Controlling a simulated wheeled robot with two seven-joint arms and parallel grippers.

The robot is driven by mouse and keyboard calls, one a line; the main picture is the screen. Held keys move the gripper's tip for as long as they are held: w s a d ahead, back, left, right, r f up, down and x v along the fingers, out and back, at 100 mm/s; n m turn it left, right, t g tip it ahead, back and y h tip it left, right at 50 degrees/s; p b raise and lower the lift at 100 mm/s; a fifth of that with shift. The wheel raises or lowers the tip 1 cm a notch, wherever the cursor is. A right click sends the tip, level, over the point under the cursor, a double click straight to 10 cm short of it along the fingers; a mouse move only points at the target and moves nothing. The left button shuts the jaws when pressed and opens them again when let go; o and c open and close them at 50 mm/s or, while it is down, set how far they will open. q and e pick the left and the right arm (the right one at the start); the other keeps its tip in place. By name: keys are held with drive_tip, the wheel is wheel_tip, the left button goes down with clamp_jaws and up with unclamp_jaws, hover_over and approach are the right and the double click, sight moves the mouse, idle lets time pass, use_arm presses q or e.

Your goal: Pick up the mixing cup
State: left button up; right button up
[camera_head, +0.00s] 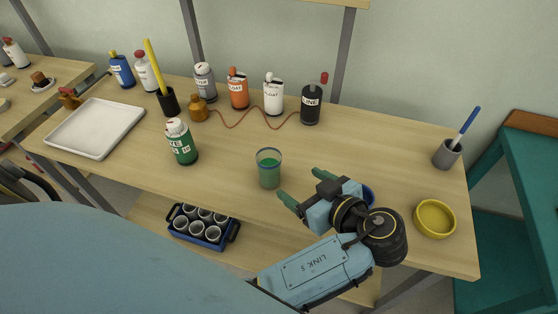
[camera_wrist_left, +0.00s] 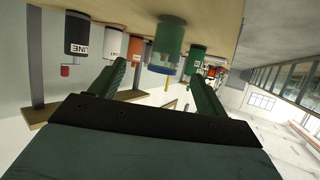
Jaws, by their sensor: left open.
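The mixing cup (camera_head: 269,168) is a clear cup holding green liquid. It stands upright on the wooden table near its front middle. My left gripper (camera_head: 303,188) is open and empty, just right of the cup, its fingers pointing toward it. In the left wrist view, which is turned upside down, the green cup (camera_wrist_left: 168,45) appears beyond and between the fingertips of the open gripper (camera_wrist_left: 159,72). The fingers look apart from the cup. My right gripper is not in view.
A green bottle (camera_head: 181,142) stands left of the cup. Several labelled bottles, including a black one (camera_head: 311,105), line the back. A blue item (camera_head: 369,194) is partly hidden behind my left gripper. A yellow bowl (camera_head: 434,218) and grey pot (camera_head: 447,154) are at right. A white tray (camera_head: 96,128) lies left.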

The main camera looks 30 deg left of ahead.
sight(277, 173)
use_arm(q)
drive_tip(key=x, duration=0.4)
drive_tip(key=s+x, duration=0.1)
drive_tip(key=x, duration=0.1)
drive_tip(key=shift+w+a, duration=0.1)
drive_tip(key=shift+a, duration=0.15)
drive_tip(key=shift+w+a+f, duration=0.1)
drive_tip(key=shift+w+a, duration=0.1)
drive_tip(key=shift+a, duration=0.05)
drive_tip(key=shift+a+f, duration=0.1)
drive_tip(key=shift+a, duration=0.1)
drive_tip(key=x, duration=0.4)
drive_tip(key=shift+s+a, duration=0.1)
drive_tip(key=shift+a, duration=0.45)
drive_tip(key=shift+f, duration=0.1)
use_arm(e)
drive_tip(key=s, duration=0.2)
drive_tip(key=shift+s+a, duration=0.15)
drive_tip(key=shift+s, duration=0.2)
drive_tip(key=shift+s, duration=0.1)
use_arm(q)
drive_tip(key=c, duration=1.2)
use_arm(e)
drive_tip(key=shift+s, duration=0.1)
